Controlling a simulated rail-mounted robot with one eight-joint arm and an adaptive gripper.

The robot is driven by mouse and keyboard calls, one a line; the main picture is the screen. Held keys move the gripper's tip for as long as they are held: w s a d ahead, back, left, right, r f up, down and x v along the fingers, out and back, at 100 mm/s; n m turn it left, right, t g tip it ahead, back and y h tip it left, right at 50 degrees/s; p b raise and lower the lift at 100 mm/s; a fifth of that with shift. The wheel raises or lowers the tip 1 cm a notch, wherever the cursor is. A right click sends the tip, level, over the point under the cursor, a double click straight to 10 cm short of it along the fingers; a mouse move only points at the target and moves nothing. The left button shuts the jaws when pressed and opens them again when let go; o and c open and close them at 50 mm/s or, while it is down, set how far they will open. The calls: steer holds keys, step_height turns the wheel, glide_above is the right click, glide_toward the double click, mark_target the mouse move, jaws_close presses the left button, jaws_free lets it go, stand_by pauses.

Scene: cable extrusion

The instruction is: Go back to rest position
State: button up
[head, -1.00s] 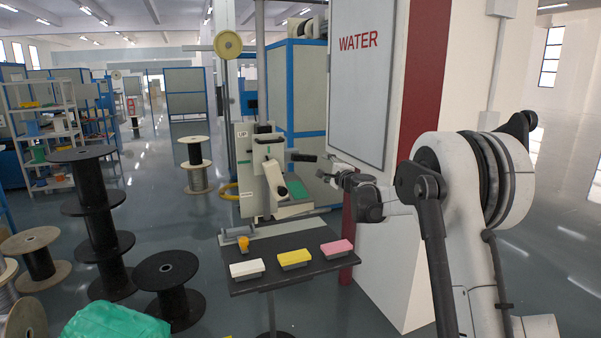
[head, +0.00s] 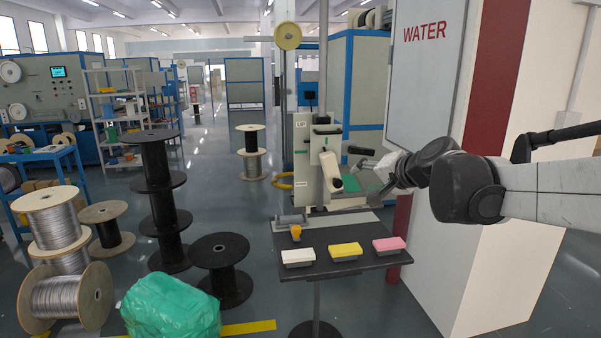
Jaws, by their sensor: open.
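My gripper (head: 366,163) is at the end of my arm, which reaches in from the right edge in the head view. Its fingers are apart and nothing shows between them. It is in the air above the back right part of the small dark table (head: 345,267), in front of the grey machine with a lever (head: 327,165). On the table a white block (head: 298,256), a yellow block (head: 345,250) and a pink block (head: 390,245) sit in a row, each with a grey lower part. The gripper is apart from all of them.
A tall cabinet marked WATER (head: 425,80) stands right of the table, close to my arm. A green wrapped bundle (head: 170,308), stacked black spools (head: 160,200) and wire reels (head: 68,295) stand at the left. The floor aisle (head: 210,165) behind is clear.

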steer(key=s+d+f+n+g+h, duration=0.1)
steer(key=s+f, duration=0.4)
steer(key=s, duration=0.6)
steer(key=s+d+f+n+g+h, duration=0.1)
steer(key=s+f, duration=0.4)
steer(key=s, duration=0.6)
steer(key=s+d+f+n+g+h, duration=0.2)
steer(key=s+f+n+h, duration=0.1)
steer(key=s, duration=0.9)
step_height(320, 180, down, 3)
steer(key=shift+r+n+g, duration=0.2)
steer(key=shift+n+g, duration=0.2)
steer(key=shift+n, duration=0.4)
